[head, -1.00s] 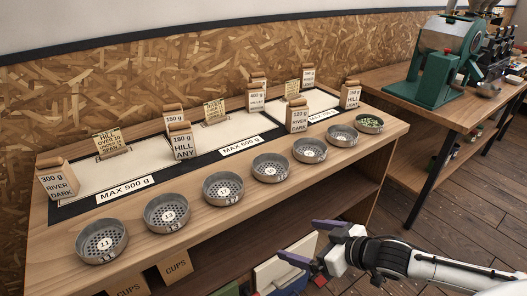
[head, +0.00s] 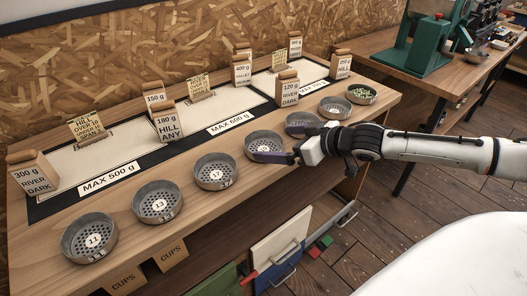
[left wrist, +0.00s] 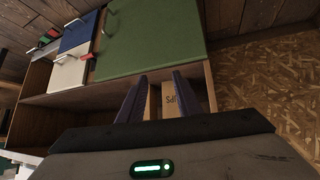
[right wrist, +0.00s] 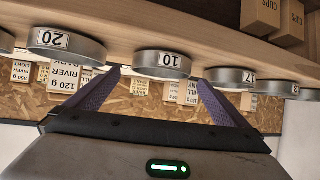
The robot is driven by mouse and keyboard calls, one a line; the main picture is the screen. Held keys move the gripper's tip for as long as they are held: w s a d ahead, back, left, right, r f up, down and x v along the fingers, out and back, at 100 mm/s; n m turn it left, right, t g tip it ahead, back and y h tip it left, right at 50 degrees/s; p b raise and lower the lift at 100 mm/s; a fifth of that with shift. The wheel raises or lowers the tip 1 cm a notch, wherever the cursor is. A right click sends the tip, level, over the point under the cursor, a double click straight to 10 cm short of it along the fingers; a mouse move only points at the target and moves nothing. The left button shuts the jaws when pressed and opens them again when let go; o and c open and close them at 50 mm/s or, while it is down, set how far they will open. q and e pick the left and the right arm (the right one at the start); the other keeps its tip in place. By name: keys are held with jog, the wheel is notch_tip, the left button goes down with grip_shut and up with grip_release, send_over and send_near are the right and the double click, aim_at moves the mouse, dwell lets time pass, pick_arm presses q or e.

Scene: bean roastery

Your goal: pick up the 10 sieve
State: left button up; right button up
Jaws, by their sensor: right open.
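The 10 sieve (head: 265,144) is a round grey metal sieve, fourth from the left in the row on the wooden bench top. In the right wrist view its label 10 (right wrist: 170,60) faces me, and the sieve (right wrist: 150,71) sits between and beyond the fingertips. My right gripper (head: 282,143) is open and empty at the bench front; one finger overlaps the 10 sieve's front in the head view, the other overlaps the 20 sieve (right wrist: 66,46). Contact cannot be told. My left gripper (left wrist: 160,85) is open and empty, facing the bench's lower shelf; the head view does not show it.
The 17 sieve (head: 215,171) stands left of the 10 sieve, with the 13 (head: 157,202) and 11 (head: 90,238) sieves beyond. Labelled bean bags (head: 169,122) stand behind the row. Boxes marked CUPS (head: 172,253) and coloured boards (head: 283,240) are below the bench top.

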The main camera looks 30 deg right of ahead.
aim_at(252, 143)
jog(key=shift+w+a+f, duration=0.2)
jog(key=shift+w+f, duration=0.1)
jog(key=shift+w, duration=0.25)
jog(key=b+x, duration=0.3)
jog(key=x, duration=0.1)
jog(key=shift+s+f+b, duration=0.1)
jog(key=shift+b, duration=0.25)
jog(key=shift+w+a+f, duration=0.1)
jog(key=shift+w+f, duration=0.1)
jog(key=shift+w, duration=0.3)
jog(key=c, duration=1)
